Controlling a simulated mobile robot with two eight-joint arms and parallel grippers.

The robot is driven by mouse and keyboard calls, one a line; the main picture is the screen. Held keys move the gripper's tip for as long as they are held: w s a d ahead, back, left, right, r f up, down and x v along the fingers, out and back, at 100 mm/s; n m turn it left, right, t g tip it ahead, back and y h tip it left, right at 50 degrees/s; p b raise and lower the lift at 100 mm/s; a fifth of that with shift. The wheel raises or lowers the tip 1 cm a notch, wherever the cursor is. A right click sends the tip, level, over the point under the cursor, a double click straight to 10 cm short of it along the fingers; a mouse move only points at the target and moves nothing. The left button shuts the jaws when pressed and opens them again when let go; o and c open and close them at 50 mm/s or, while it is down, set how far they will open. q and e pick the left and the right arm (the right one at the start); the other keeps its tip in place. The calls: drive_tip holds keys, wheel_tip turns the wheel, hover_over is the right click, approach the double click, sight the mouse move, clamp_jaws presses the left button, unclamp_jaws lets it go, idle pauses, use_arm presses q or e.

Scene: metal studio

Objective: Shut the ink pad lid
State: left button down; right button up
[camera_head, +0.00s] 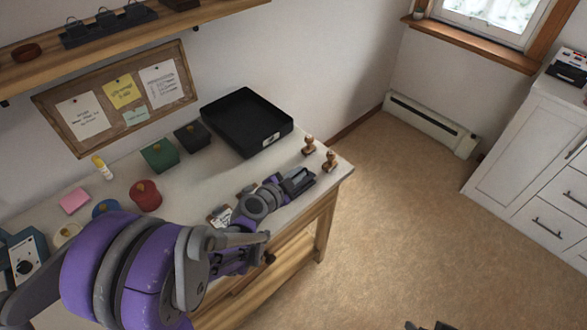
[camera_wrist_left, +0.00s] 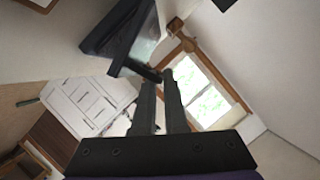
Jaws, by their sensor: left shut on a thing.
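The ink pad (camera_head: 299,181) is a small dark case with a grey inner face, near the front right edge of the table. It also shows in the left wrist view (camera_wrist_left: 122,36), dark with a pale grey panel, so it looks open. My left gripper (camera_head: 280,184) reaches over the table from the left. In the left wrist view its dark fingers (camera_wrist_left: 160,80) meet the near edge of the ink pad and are shut on it. I cannot tell whether they hold the lid or the base. A dark tip at the bottom edge may be my right gripper (camera_head: 430,325).
Two wooden stamps (camera_head: 329,161) (camera_head: 309,145) stand close behind the ink pad. A black tray (camera_head: 233,118) lies at the back. The table's right edge is near; open floor lies beyond.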

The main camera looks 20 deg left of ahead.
use_arm(q)
drive_tip(key=shift+s+d+f+m+t+y, duration=0.15)
drive_tip(key=shift+d+f+m+t+y, duration=0.25)
drive_tip(key=shift+m, duration=0.25)
drive_tip(key=shift+s+d+f+m+t+y, duration=0.2)
drive_tip(key=shift+d+f+m, duration=0.1)
drive_tip(key=shift+f+m, duration=0.3)
drive_tip(key=c, duration=1.2)
unclamp_jaws()
drive_tip(key=shift+c, duration=0.2)
drive_tip(key=v, duration=1)
drive_tip(key=shift+s+r+p, duration=0.1)
drive_tip(key=shift+s+p, duration=0.25)
drive_tip(key=shift+p, duration=0.05)
